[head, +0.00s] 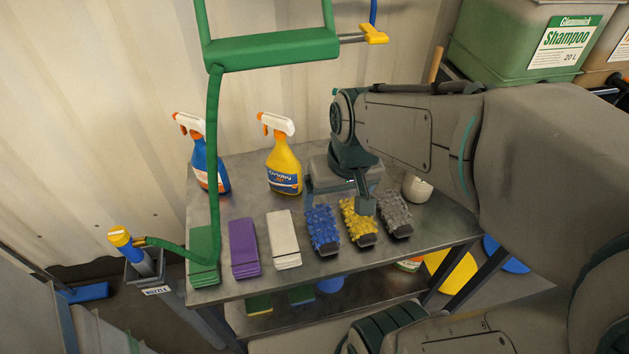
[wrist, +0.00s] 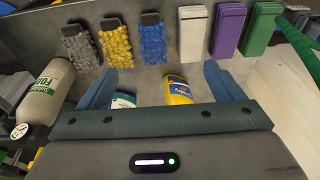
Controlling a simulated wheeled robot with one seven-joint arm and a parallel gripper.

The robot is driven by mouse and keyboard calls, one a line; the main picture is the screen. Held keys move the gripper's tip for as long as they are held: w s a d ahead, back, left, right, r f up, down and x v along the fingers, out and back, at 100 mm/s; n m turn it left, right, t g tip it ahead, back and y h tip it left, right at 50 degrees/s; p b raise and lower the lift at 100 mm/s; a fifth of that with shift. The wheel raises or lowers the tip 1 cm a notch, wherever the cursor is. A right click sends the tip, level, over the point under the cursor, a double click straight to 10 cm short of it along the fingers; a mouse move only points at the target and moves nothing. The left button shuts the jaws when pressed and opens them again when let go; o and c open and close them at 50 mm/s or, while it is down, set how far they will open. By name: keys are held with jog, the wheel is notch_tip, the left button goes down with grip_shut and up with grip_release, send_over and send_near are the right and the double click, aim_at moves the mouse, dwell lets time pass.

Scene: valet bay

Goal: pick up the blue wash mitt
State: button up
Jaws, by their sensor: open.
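The blue wash mitt (head: 322,229) lies on the grey metal table, left of the yellow mitt (head: 357,222) and the grey mitt (head: 394,213). It also shows in the wrist view (wrist: 153,43), beyond my fingertips and roughly between them sideways. My gripper (head: 340,194) hangs over the table just behind the row of mitts, with one finger in front of part of the yellow mitt. In the wrist view its two fingers (wrist: 159,76) stand wide apart with nothing held between them. The height above the table is hard to tell.
White (head: 284,238), purple (head: 243,248) and green (head: 204,256) cloth stacks lie left of the mitts. Blue (head: 209,165) and yellow (head: 284,165) spray bottles stand behind. A green hose (head: 213,150) hangs at the left. A pale bottle (head: 417,188) stands at the right.

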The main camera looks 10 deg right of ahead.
jog(key=g, duration=0.2)
send_near(323, 225)
jog(key=shift+h, duration=0.3)
jog(key=f, duration=0.3)
jog(key=f+b, duration=0.1)
jog(key=f, duration=0.1)
jog(key=shift+s+a, duration=0.25)
jog(key=shift+s, duration=0.05)
jog(key=shift+w+f, duration=0.2)
jog(key=shift+f, duration=1.2)
jog(key=shift+w+f, duration=0.25)
jog(key=shift+f, duration=1.15)
jog(key=c, duration=1.1)
